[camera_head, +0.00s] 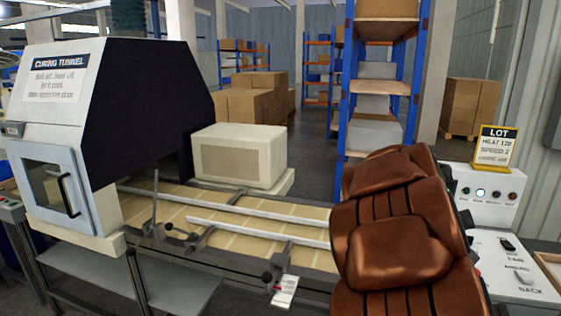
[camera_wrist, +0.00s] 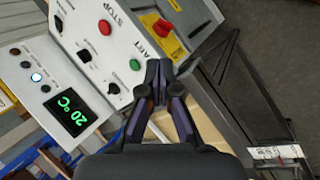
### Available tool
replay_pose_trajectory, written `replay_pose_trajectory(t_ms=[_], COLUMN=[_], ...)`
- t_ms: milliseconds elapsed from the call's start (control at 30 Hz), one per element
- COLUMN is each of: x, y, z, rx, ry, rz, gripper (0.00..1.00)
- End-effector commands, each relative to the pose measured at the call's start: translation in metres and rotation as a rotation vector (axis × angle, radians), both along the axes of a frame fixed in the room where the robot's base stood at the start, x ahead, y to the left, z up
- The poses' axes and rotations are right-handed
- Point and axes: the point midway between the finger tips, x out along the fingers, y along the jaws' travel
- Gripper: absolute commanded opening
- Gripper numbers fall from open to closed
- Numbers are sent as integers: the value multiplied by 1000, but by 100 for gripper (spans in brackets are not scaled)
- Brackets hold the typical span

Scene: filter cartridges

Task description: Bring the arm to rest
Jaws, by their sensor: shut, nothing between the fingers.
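My gripper (camera_wrist: 159,74) shows in the wrist view with its dark fingers together and nothing between them. It is over or in front of a white control panel (camera_wrist: 92,60) with a red button, a green button, black knobs and a display reading 20°C. I cannot tell whether the fingertips touch the panel. In the head view my brown arm fills the right of centre, and the gripper is not visible there.
The curing tunnel (camera_head: 75,120) stands at the left over a conveyor (camera_head: 170,207) with metal rails. A pale box unit (camera_head: 240,156) sits behind it. A lot sign (camera_head: 495,147) stands on the white console (camera_head: 502,185) at the right. Shelves and cartons stand farther back.

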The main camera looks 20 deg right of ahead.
Motion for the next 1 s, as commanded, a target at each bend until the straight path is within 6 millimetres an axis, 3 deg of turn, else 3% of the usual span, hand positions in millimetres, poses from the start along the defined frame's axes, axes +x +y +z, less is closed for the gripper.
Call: replay_pose_trajectory(t_ms=[33,367,600,800,1000], x=[-6,-64,-128,-182,-206], y=[24,165,258,306,322], z=[0,-25,-46,-61,-67], rx=[35,278,431,495,512], ry=[-21,-70,-9,76,116], rz=[-19,-160,-213,-230,-235], gripper=[0,0,0,0,0])
